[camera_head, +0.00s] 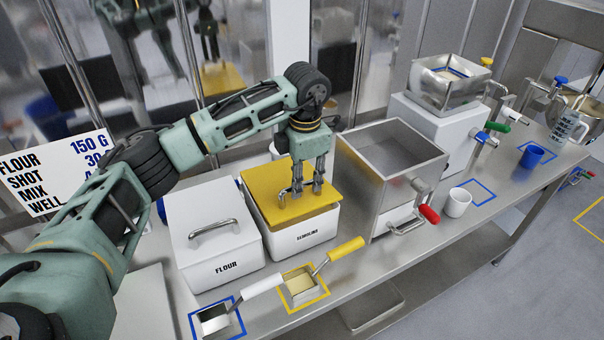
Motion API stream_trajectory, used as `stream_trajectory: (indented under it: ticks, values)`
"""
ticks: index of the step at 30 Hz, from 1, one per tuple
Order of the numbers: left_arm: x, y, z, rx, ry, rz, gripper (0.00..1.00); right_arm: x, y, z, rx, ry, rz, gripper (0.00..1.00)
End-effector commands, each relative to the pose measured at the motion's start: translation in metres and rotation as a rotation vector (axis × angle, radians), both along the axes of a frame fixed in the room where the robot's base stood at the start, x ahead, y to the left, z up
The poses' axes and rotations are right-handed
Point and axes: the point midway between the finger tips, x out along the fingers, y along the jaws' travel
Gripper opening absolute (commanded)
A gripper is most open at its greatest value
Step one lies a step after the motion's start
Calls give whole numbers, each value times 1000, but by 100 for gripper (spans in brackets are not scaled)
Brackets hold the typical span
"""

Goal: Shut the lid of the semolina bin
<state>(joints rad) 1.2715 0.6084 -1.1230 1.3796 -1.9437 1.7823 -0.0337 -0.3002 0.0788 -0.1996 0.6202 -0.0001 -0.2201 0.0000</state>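The semolina bin (305,235) is a white box with a black label on its front, standing on the steel counter. A metal handle (283,195) stands on the lid and is partly hidden by my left gripper (308,188). The gripper points down at the handle from above. Its two fingers are apart, with their tips at or just above the lid. I cannot tell whether they touch the handle. My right gripper is not in view.
The white flour bin (215,260), closed, stands left of the semolina bin. A steel hopper (365,205) with a red-handled crank stands close on the right. Scoops with white (262,284) and yellow (346,250) handles lie in front. A white cup (457,203) stands farther right.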

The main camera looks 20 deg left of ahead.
Motion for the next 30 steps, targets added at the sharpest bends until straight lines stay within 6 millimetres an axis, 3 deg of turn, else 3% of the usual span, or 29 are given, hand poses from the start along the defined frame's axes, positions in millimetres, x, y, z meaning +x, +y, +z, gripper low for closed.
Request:
stream_trajectory:
  ticks: [7, 18, 30]
  values:
    - [0, 0, -1, 0, 0, 1, 30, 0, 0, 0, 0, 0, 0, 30]
    - [0, 0, -1, -1, -1, 1, 0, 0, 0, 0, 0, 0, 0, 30]
    - [0, 0, -1, -1, -1, 1, 0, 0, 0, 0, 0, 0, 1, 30]
